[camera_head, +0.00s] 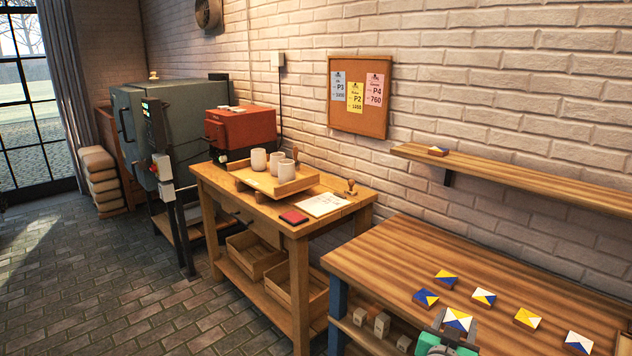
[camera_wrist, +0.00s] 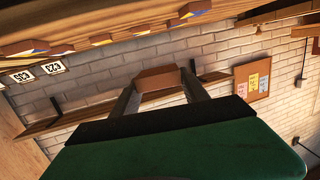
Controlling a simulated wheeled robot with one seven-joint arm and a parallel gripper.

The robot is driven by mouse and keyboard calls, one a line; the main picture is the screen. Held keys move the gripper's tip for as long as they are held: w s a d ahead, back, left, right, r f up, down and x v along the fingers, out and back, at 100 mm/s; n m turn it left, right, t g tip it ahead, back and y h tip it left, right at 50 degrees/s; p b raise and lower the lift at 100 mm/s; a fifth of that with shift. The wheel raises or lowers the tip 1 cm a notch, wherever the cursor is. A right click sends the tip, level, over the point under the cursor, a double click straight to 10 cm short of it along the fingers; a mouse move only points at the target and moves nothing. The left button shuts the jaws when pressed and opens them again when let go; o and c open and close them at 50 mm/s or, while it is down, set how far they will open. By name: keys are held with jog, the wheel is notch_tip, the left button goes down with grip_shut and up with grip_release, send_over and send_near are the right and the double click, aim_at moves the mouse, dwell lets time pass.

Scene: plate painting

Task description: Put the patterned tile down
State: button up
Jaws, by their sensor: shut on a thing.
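My gripper (camera_head: 457,328) is at the front of the striped wooden table, low in the head view. It is shut on a patterned tile (camera_head: 457,319) with a white, yellow and blue top. In the wrist view the tile shows as a brown edge (camera_wrist: 158,78) between the two fingers. I cannot tell how high it is over the table. Other patterned tiles lie on the table (camera_head: 400,252): a blue and yellow one (camera_head: 426,298), a yellow and blue one (camera_head: 446,277), a white and yellow one (camera_head: 484,296), a yellow and white one (camera_head: 527,318) and a white and blue one (camera_head: 579,342).
Small blocks (camera_head: 382,324) stand below the table's left end. A second table to the left bears a tray (camera_head: 270,187) of cups. The striped table's left part is clear.

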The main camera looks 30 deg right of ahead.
jog(key=w+a+r+n+t+y+p, duration=0.2)
jog(key=w+a+n+t+y, duration=0.2)
jog(key=w+a, duration=0.75)
jog(key=w+a+r+n+t+y+p, duration=0.15)
jog(key=w+a+n+t+y, duration=0.3)
jog(key=w+a, duration=0.7)
jog(key=w+a+r+n+t+y+p, duration=0.1)
jog(key=w+a+r+n+y, duration=0.15)
jog(key=a, duration=0.75)
jog(key=w+a+r+n+t+y+p, duration=0.15)
jog(key=a+y, duration=0.25)
jog(key=a, duration=0.6)
notch_tip(320, 180, down, 4)
jog(key=s+n, duration=0.1)
jog(key=s, duration=0.1)
notch_tip(320, 180, up, 6)
jog(key=s, duration=0.3)
jog(key=s+d+f+m+g+h+b, duration=0.25)
jog(key=d+m+h, duration=0.2)
jog(key=d, duration=0.95)
jog(key=s+d+f+m+g+h+b, duration=0.15)
jog(key=s+d+m+g+h, duration=0.35)
jog(key=d, duration=0.8)
jog(key=s+d+f+m+g+h+b, duration=0.2)
jog(key=s+d+m+g+h, duration=0.4)
jog(key=s+d, duration=1.2)
jog(key=s+f+g, duration=0.1)
jog(key=s, duration=0.1)
jog(key=shift+s+d+m, duration=0.3)
jog(key=shift+s+d, duration=0.1)
